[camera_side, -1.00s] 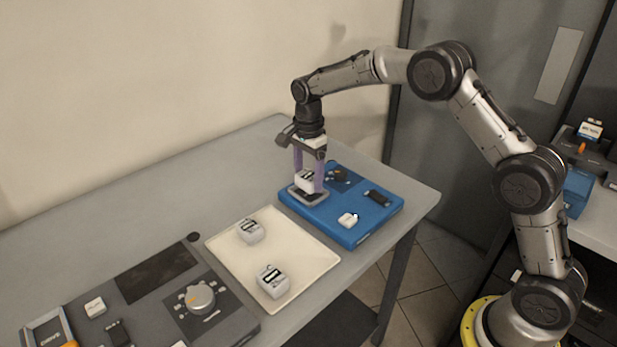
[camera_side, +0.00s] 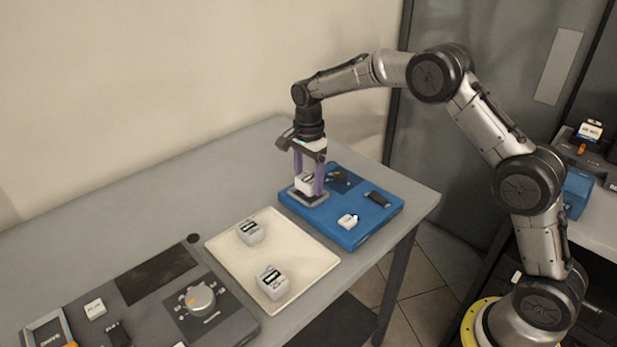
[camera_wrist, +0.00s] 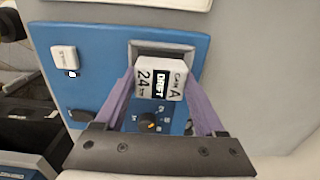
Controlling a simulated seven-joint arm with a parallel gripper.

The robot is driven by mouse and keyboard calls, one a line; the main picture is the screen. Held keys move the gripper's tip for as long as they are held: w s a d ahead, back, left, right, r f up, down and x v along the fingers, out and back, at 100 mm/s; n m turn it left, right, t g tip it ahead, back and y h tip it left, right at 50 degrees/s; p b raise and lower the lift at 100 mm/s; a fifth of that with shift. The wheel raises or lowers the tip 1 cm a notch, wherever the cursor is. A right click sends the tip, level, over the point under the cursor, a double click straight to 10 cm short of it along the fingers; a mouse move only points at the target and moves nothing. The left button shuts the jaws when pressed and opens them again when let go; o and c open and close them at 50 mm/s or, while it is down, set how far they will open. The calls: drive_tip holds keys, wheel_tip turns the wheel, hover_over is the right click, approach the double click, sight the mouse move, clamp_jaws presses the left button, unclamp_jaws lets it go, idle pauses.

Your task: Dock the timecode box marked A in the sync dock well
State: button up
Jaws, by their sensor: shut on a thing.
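The timecode box marked A (camera_side: 306,182) is a small white box, held upright between the purple fingers of my gripper (camera_side: 309,186). In the wrist view the box (camera_wrist: 160,82) shows "CAM A", "DRIFT" and "24" on its face, with my gripper (camera_wrist: 159,76) shut on its sides. The sync dock (camera_side: 352,226) is a blue panel at the table's right end. Its grey-rimmed well (camera_side: 313,201) lies right under the box; part of the well's rim (camera_wrist: 145,46) shows beyond the box in the wrist view. I cannot tell whether the box's lower end is inside the well.
The dock carries a dark knob, a black part and a white button block (camera_side: 348,221). A dark control panel (camera_side: 240,318) lies at front left. The table's back left is clear.

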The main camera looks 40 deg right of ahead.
sight(308, 178)
drive_tip(key=shift+f, duration=0.55)
drive_tip(key=shift+r, duration=0.25)
drive_tip(key=shift+r, duration=0.35)
drive_tip(key=shift+r, duration=0.2)
drive_tip(key=shift+f, duration=0.8)
idle(0.9)
drive_tip(key=o, duration=1.1)
drive_tip(key=shift+o, duration=0.2)
drive_tip(key=shift+r, duration=5.55)
